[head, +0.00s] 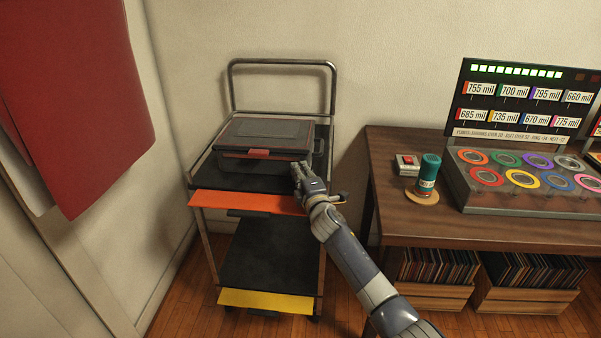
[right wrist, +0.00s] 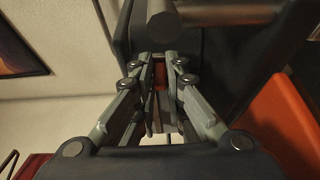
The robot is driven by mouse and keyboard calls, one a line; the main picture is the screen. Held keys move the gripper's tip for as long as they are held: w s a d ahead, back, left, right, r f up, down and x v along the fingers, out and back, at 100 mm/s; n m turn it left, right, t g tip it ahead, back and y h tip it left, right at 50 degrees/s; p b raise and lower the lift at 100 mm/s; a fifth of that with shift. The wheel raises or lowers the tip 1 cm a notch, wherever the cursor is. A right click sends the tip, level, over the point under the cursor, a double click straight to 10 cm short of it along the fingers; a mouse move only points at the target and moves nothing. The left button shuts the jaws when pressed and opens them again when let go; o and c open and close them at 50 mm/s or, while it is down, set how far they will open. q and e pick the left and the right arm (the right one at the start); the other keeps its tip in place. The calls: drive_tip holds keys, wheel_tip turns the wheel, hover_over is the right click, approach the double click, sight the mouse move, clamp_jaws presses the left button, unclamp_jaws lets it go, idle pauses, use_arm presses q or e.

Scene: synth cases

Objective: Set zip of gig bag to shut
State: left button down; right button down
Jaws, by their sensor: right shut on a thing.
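The gig bag appears to be the dark grey, box-like case (head: 268,132) with reddish edging, lying flat on the top shelf of a cart. Its lid looks down, and a red tab (head: 258,153) shows on its front; I cannot tell how far the zip is closed. My right gripper (head: 298,171) is at the front right corner of the case. In the right wrist view its fingers (right wrist: 160,85) are shut on a small reddish piece (right wrist: 160,75), which looks like the zip pull but is mostly hidden. My left gripper is not in view.
The cart has a grey rail handle (head: 281,62) at the back, an orange front flap (head: 247,202) and a yellow lower one (head: 266,300). To the right, a wooden table (head: 412,223) bears a teal canister (head: 428,172), a red-button box (head: 407,165) and a display panel.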

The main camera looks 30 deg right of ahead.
drive_tip(key=shift+d+f, duration=0.1)
drive_tip(key=shift+d, duration=0.05)
drive_tip(key=c, duration=1.6)
unclamp_jaws()
drive_tip(key=shift+s, duration=0.1)
drive_tip(key=shift+c, duration=0.2)
drive_tip(key=s, duration=0.4)
drive_tip(key=s+a, duration=0.1)
drive_tip(key=s, duration=0.3)
drive_tip(key=s+a, duration=0.1)
drive_tip(key=s, duration=0.2)
drive_tip(key=shift+s+a, duration=0.15)
drive_tip(key=shift+s, duration=0.25)
